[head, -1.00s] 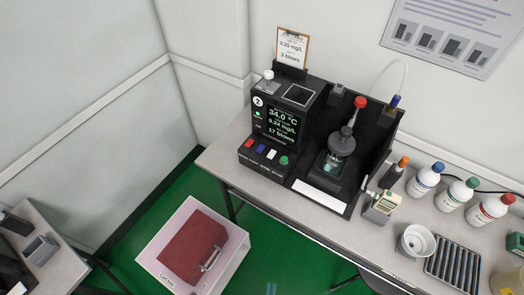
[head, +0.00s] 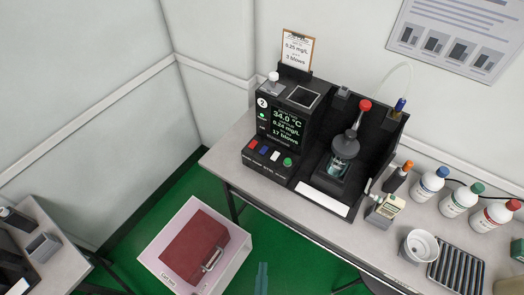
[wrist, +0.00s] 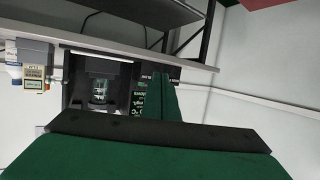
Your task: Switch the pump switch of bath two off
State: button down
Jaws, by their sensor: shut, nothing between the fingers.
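The black bath unit (head: 255,151) marked with a 2 stands on the bench. Its lit screen (head: 286,127) reads 34.0 °C, 0.24 mg/L and 17 blows. Along its lower front are a red switch (head: 252,141), a blue one (head: 263,149), a white one (head: 275,156) and a round green button (head: 287,162). Their labels are too small to read. My gripper (head: 262,268) is shut and empty, low in front of the bench. In the wrist view, my green fingers (wrist: 165,85) hide part of the unit's screen (wrist: 139,100); the switches cannot be made out there.
A glass vessel under a grey stirrer head (head: 345,147) stands right of the panel. A handheld meter (head: 384,208), white bottles (head: 428,183) and a white mortar (head: 418,245) are further right. A pale crate (head: 165,258) with a red case stands on the floor left of my gripper.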

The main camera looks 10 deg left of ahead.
jog(key=w+a+f+h, duration=0.1)
jog(key=w+a, duration=0.2)
jog(key=w, duration=0.5)
jog(key=w+a+f+h, duration=0.1)
jog(key=w+a+f, duration=0.1)
jog(key=w, duration=0.7)
jog(key=w+a+r+m+h, duration=0.2)
jog(key=w+a+r+m, duration=0.1)
jog(key=w+r, duration=0.2)
jog(key=w+a+r+m+h, duration=0.2)
jog(key=w+r, duration=0.4)
jog(key=r, duration=0.3)
jog(key=shift+w+a+m+t+h, duration=0.2)
jog(key=shift+a+m+t+h, duration=0.2)
jog(key=shift+a+h, duration=0.3)
jog(key=shift+w+d+r, duration=0.1)
jog(key=shift+d, duration=0.05)
send_over(262, 156)
jog(key=s, duration=0.1)
jog(key=shift+a+f, duration=0.3)
jog(key=shift+f, duration=0.25)
jog(key=f, duration=0.2)
jog(key=w, duration=0.1)
jog(key=shift+d+f, duration=0.25)
jog(key=shift+f, duration=0.15)
jog(key=shift+w+f, duration=0.1)
jog(key=shift+f, duration=0.55)
